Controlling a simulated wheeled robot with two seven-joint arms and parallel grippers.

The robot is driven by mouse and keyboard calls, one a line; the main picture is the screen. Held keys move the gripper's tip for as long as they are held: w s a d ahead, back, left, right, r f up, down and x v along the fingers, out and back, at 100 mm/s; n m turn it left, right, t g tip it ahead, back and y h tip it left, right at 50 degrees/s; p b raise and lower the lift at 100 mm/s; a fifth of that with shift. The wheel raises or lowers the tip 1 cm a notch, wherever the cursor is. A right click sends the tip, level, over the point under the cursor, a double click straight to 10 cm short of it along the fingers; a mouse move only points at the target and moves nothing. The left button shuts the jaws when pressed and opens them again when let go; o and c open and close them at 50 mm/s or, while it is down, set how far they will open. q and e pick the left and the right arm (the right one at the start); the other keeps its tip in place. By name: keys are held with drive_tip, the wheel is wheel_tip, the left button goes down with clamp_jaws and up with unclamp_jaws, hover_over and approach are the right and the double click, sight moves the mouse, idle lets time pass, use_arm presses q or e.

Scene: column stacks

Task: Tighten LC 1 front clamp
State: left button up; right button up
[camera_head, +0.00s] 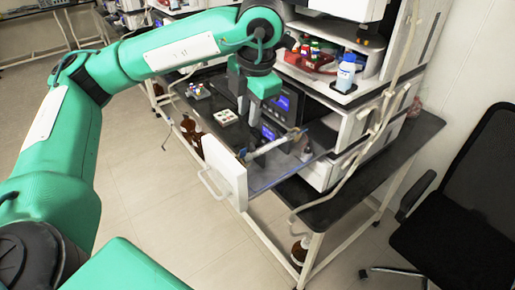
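A pale, rod-like column (272,146) lies across the front of the bench instrument, with a blue clamp piece at its left end (243,155) and another at its right end (295,133). I cannot tell which clamp is the LC 1 front clamp, nor whether either is tight. My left gripper (249,118) points down from its green wrist, just above and behind the column's left end. Its dark fingers look apart from the column, but their gap is too small to read. My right gripper is not in view.
A white panel with a handle (225,172) stands at the front bench edge. A white vial tray (225,117) sits behind it. A black chair (465,200) is at right; floor at front left is clear.

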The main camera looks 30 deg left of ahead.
sight(244, 149)
use_arm(q)
drive_tip(key=x, duration=1.3)
drive_tip(key=shift+a+f, duration=0.1)
drive_tip(key=shift+f, duration=0.3)
clamp_jaws()
